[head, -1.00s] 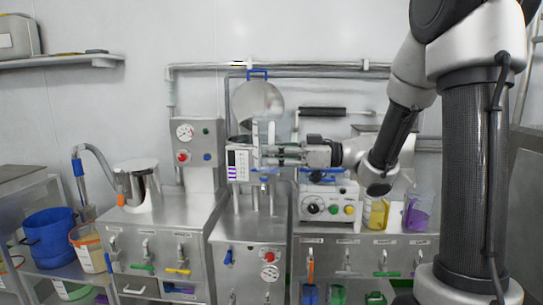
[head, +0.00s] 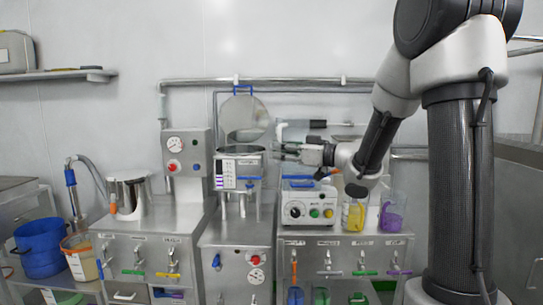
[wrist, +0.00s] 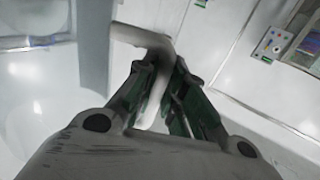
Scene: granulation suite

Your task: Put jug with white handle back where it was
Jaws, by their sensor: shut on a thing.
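My gripper (head: 290,150) is shut on the white handle (head: 282,131) of a jug, up beside the steel vessel with the scale label. In the wrist view the white handle (wrist: 155,48) passes between the fingers. The clear jug body is hard to make out against the pale wall; I cannot tell its tilt or contents.
The steel vessel (head: 240,166) stands left of my gripper, its round lid (head: 245,114) raised behind. A control box (head: 308,207) stands below. A yellow-liquid jug (head: 354,215) and a purple-liquid jug (head: 391,215) stand on the right counter. A blue bucket (head: 43,250) is far left.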

